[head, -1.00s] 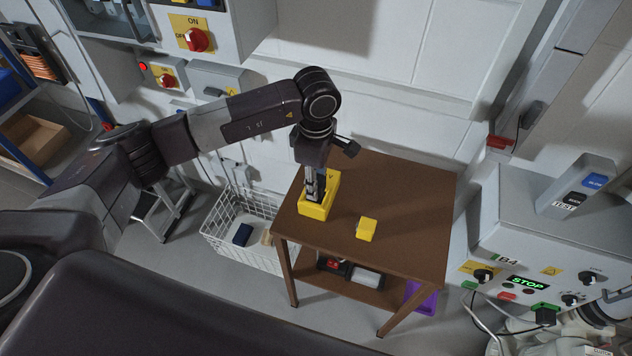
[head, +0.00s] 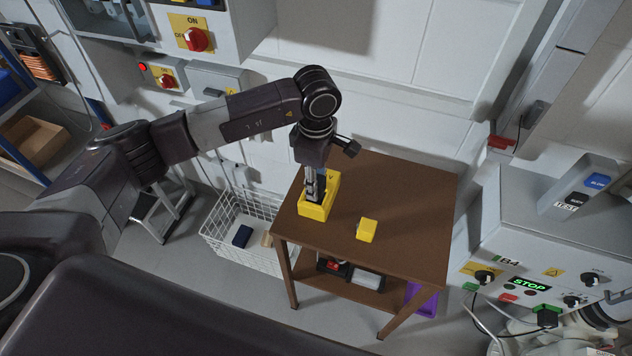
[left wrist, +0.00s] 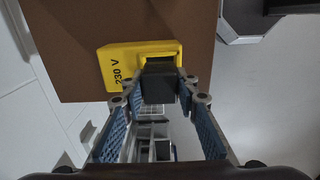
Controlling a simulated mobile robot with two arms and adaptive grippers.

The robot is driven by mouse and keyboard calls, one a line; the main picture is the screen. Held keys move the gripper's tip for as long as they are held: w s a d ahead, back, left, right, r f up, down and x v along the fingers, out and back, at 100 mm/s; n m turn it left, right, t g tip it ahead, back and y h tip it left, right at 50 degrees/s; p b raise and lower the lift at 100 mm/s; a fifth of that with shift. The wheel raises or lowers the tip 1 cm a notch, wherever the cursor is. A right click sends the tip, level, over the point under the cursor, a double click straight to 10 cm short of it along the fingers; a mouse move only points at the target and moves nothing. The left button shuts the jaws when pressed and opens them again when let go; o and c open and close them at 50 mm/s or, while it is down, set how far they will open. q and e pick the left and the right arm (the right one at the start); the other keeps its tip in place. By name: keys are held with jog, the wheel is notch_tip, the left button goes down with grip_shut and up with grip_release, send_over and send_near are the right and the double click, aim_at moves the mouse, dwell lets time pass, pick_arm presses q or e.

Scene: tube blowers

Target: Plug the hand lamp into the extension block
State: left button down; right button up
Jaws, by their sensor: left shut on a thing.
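The yellow extension block (head: 313,211) sits on the left part of the brown table; its "230 V" marking shows in the left wrist view (left wrist: 112,68). My left gripper (head: 316,194) points down over the block and is shut on a black plug (left wrist: 159,82). The plug's far end is at the dark opening in the block's top; I cannot tell how deep it sits. A small yellow boxy thing (head: 367,229), possibly the hand lamp, lies apart on the table to the right. No cord is clear. My right gripper is out of view.
The brown table (head: 400,190) is otherwise mostly clear. A white wire basket (head: 222,240) stands left of it. Dark and red items and a purple bin (head: 424,300) are below. A grey control cabinet (head: 540,235) with a green STOP display is at right; a wall is behind.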

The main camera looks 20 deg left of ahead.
pick_arm(q)
jog(key=shift+b, duration=0.3)
dwell(0.5)
jog(key=shift+f+b, duration=1)
jog(key=shift+f, duration=0.05)
jog(key=c, duration=1.4)
grip_release()
jog(key=shift+c, duration=0.2)
notch_tip(320, 180, up, 12)
jog(key=shift+r, duration=0.1)
jog(key=shift+c, duration=0.5)
